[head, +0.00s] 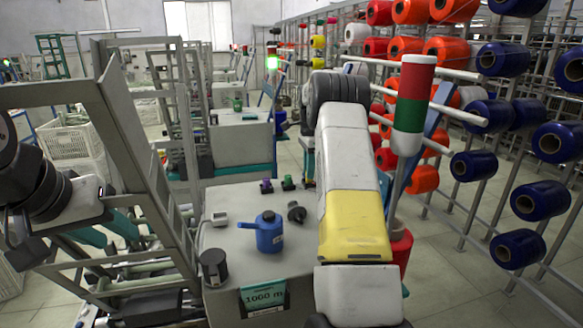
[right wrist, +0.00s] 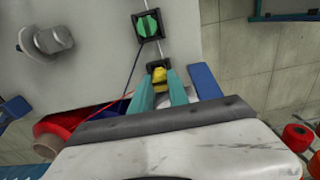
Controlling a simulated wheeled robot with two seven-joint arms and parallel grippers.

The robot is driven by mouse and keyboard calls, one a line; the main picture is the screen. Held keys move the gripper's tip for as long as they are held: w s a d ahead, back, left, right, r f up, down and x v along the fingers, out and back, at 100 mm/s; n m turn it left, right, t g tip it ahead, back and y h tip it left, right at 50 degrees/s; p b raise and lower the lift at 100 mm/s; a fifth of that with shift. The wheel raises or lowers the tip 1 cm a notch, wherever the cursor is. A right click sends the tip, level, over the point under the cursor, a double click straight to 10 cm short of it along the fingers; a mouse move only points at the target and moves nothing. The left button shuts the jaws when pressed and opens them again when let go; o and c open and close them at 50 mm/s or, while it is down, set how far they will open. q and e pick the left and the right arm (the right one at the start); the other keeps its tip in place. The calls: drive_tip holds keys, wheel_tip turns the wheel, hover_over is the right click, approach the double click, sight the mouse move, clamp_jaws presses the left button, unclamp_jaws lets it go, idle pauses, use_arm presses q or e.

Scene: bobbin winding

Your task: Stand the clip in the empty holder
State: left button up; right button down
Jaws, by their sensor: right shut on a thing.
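In the right wrist view my right gripper (right wrist: 160,84) has its two teal fingers closed on a small yellow clip (right wrist: 160,74). The clip is at a small dark square holder (right wrist: 156,64) on the grey worktop; I cannot tell whether it is seated in it. Beside it, a green clip (right wrist: 148,27) stands in another black holder. In the head view a purple clip (head: 267,186) and the green clip (head: 288,183) stand at the worktop's far side. My right arm hides the yellow clip and my right gripper there. My left gripper (head: 120,240) is at the left, teal fingers apart and empty.
The grey worktop (head: 225,240) carries a blue can (head: 268,232), a dark knob-like part (head: 297,212), a black cylinder (head: 213,266) and a "1000 m" sign (head: 264,298). Racks of bobbins line the right.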

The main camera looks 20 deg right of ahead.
drive_tip(key=shift+f, duration=0.3)
drive_tip(key=c, duration=1.2)
unclamp_jaws()
drive_tip(key=shift+r, duration=3.9)
